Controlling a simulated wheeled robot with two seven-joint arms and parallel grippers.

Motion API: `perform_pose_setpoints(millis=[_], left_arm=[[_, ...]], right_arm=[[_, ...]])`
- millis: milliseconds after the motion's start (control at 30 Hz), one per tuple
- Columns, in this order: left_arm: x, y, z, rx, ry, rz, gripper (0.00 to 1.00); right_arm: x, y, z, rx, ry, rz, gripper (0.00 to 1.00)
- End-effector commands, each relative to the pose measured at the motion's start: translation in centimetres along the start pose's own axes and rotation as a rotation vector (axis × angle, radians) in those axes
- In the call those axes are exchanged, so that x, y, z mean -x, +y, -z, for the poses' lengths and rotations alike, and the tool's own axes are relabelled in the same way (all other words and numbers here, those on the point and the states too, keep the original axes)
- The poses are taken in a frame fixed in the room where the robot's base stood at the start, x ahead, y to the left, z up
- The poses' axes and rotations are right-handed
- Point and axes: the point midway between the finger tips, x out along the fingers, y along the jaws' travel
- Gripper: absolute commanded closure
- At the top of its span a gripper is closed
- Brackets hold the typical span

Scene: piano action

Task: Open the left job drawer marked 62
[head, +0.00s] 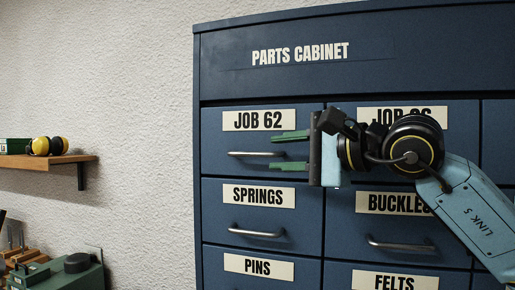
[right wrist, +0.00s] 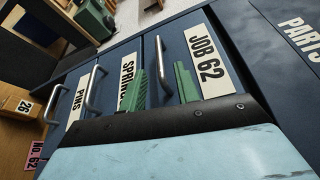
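The JOB 62 drawer (head: 215,140) is at the top left of the blue parts cabinet and looks shut, flush with its neighbours. Its silver bar handle (head: 250,154) lies across the front below the white label (head: 258,121). My right gripper (head: 289,151) is open, its two green fingers pointing left, one above and one below the handle's level at its right end. In the right wrist view the handle (right wrist: 160,62) shows between the spread fingers (right wrist: 160,86), with no grip on it. Whether a finger touches it I cannot tell. My left gripper is not in view.
The SPRINGS drawer (head: 215,218) with its own handle (head: 256,232) is just below, and the PINS drawer (head: 217,262) is under that. A wall shelf (head: 45,161) with yellow ear defenders (head: 48,146) is at left. Bare wall separates it from the cabinet.

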Motion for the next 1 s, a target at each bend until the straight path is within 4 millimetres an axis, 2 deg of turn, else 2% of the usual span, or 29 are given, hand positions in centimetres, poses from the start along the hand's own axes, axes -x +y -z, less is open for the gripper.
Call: perform_pose_setpoints(millis=[100, 300, 500, 767, 1000], left_arm=[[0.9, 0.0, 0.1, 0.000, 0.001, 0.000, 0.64], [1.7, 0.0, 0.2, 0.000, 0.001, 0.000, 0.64], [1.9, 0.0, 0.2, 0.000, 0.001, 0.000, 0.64], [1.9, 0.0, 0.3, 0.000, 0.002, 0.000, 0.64], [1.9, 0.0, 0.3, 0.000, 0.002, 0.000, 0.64]], right_arm=[[-2.6, -0.2, -0.1, -0.003, -0.002, -0.002, 0.68], [-5.5, -0.2, -0.1, -0.001, -0.001, 0.000, 0.68], [-6.7, 0.0, 0.0, 0.002, 0.000, 0.000, 0.68], [-6.8, 0.1, 0.0, 0.002, 0.001, 0.000, 0.68], [-6.8, 0.0, 0.0, 0.001, 0.000, 0.000, 1.00]])
